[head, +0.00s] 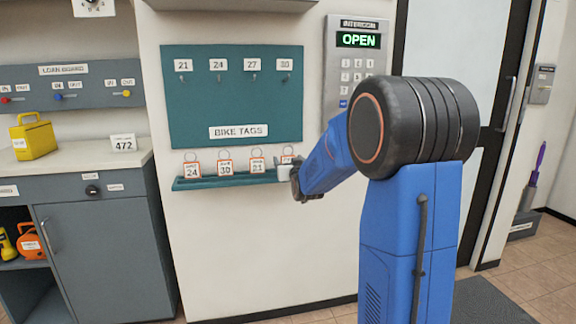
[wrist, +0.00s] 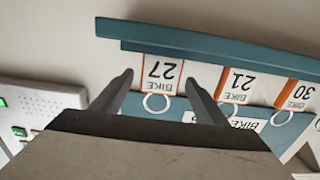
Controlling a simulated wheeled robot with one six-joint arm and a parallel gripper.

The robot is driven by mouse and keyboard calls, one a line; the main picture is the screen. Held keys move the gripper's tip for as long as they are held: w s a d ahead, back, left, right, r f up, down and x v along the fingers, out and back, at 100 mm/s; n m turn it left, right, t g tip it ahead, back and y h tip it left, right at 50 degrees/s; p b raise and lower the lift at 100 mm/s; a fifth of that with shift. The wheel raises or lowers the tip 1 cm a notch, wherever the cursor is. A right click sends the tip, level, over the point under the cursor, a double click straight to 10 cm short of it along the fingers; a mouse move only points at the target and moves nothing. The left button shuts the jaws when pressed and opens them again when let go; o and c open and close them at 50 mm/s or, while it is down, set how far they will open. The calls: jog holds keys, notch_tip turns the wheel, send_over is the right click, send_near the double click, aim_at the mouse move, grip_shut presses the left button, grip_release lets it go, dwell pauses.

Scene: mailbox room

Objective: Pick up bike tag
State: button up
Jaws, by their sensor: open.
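Bike tags stand in a row on the teal ledge (head: 232,181) below the teal board. The head view shows tag 24 (head: 192,171), tag 30 (head: 225,168), tag 21 (head: 257,165) and, at the right end, a tag partly hidden by my gripper (head: 289,172). The wrist view is upside down and shows this end tag as tag 27 (wrist: 161,72), white with an orange edge and a ring. My gripper (wrist: 159,82) is open, with one finger on each side of tag 27. Tag 21 (wrist: 238,84) and tag 30 (wrist: 298,94) are beside it.
The BIKE TAGS board (head: 235,105) has hooks labelled 21, 24, 27 and 30, all bare. An intercom panel (head: 356,60) reading OPEN is on the right. A counter (head: 75,157) with a yellow tagged object (head: 34,137) stands at left.

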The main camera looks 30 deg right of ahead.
jog(key=shift+w+d, duration=0.25)
jog(key=shift+w, duration=0.4)
jog(key=c, duration=1.1)
jog(key=shift+c, duration=0.2)
jog(key=shift+r, duration=0.1)
notch_tip(320, 180, up, 10)
jog(key=shift+f, duration=0.1)
